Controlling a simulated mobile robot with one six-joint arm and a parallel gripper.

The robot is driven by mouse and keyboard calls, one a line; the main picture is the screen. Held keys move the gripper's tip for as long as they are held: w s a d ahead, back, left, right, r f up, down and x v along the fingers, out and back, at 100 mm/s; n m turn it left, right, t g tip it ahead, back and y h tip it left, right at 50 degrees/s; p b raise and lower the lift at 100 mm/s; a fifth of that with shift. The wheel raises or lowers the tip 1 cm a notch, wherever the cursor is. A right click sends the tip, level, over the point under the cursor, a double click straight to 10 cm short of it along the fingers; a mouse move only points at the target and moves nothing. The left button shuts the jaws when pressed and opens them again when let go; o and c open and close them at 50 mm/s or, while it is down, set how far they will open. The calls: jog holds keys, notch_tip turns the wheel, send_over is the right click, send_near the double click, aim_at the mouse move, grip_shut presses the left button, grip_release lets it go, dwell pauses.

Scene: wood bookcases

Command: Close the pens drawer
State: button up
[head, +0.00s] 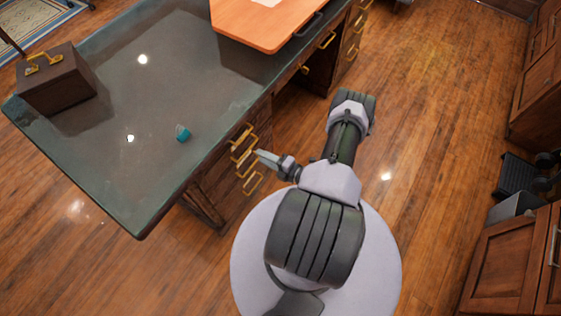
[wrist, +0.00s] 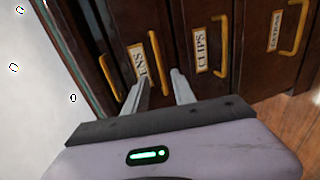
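The desk's drawer stack shows in the wrist view as dark wood fronts with labels and brass handles. The pens drawer (wrist: 125,30) has a label (wrist: 138,62) partly covered by a finger; its visible letters fit "PENS". Its brass handle (wrist: 152,45) reaches down between my fingers in the picture. My gripper (wrist: 163,76) is open, fingers apart, tips close to this drawer front. I cannot tell whether they touch it, nor how far the drawer stands out. In the head view my gripper (head: 258,154) is beside the stacked brass handles (head: 242,142).
The clips drawer (wrist: 207,20) and another labelled drawer (wrist: 265,70) are to the right in the wrist view. The dark desk top (head: 150,100) carries a brown box (head: 58,85) and a small teal object (head: 183,132). Wood floor at right (head: 430,110) is clear.

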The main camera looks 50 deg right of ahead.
jog(key=p+v, duration=0.1)
jog(key=v, duration=0.8)
jog(key=w+a+r+n+g+y, duration=0.2)
jog(key=w+r+n+g+y, duration=0.15)
jog(key=r+n, duration=0.45)
jog(key=w+a+r+n+g+y, duration=0.2)
jog(key=w+a+r+n+g, duration=0.15)
jog(key=r+n, duration=0.45)
jog(key=w+a+r+n+g+y, duration=0.1)
jog(key=w+r+n+g+y, duration=0.2)
jog(key=r+n, duration=0.5)
jog(key=a+r+n+g+h, duration=0.25)
jog(key=a+r+n, duration=0.45)
jog(key=a+r, duration=0.45)
jog(key=s+a+r+n+t+h, duration=0.1)
jog(key=s+a+r+n+h, duration=0.1)
jog(key=s+a+r+n, duration=0.3)
jog(key=s+a+r+n+t+h, duration=0.1)
jog(key=s+a+r+n+h, duration=0.2)
jog(key=r+n, duration=0.6)
jog(key=s+a+n, duration=0.2)
jog(key=n, duration=0.1)
jog(key=shift+r+n+t, duration=0.3)
jog(key=shift+n+t, duration=0.05)
jog(key=shift+n, duration=0.05)
